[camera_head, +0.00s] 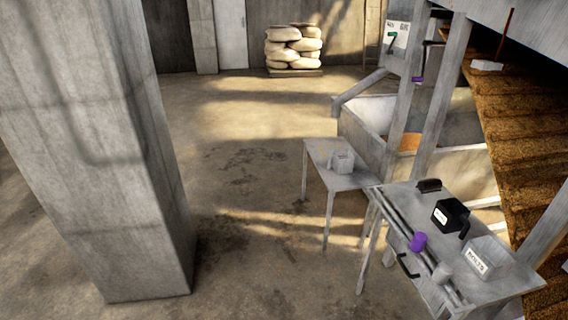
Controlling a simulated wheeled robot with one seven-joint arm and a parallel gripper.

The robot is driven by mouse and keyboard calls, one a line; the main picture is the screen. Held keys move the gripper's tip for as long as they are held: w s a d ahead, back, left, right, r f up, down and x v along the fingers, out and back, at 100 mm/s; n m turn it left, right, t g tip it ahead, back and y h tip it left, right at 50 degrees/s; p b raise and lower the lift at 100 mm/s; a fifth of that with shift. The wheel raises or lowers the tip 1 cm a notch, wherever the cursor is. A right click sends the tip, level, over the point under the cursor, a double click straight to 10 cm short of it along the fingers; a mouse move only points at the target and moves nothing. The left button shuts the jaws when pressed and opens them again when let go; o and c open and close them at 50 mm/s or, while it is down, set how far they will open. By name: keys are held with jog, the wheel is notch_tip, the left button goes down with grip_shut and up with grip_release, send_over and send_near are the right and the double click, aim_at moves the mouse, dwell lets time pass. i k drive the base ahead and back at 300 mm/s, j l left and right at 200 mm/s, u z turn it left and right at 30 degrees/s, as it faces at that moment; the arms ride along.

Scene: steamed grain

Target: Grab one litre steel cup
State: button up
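A small grey cup (442,273) stands near the front left edge of the near table (508,283). A grey, jug-like vessel (342,161) stands on the smaller table (322,151) farther back. Either could be the one litre steel cup; their size and material are too small to tell. A purple cup (418,241) stands close to the small grey cup, apart from it. My gripper is not in view.
A black labelled container (448,214), a dark brush-like object (429,185) and a white labelled box (487,256) are on the near table. A concrete pillar (110,170) stands left. Floor (240,200) between pillar and tables is clear.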

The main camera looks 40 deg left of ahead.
aim_at(343, 162)
jog(key=u, duration=1.15)
jog(key=i+j, duration=0.3)
jog(key=i, duration=0.25)
jog(key=i+j, duration=0.25)
jog(key=i, duration=0.25)
jog(key=i+j, duration=0.3)
jog(key=i, duration=0.25)
jog(key=i+j, duration=0.3)
jog(key=i, duration=0.25)
jog(key=i+j, duration=0.3)
jog(key=i, duration=0.2)
jog(key=i+j, duration=0.25)
jog(key=i, duration=0.3)
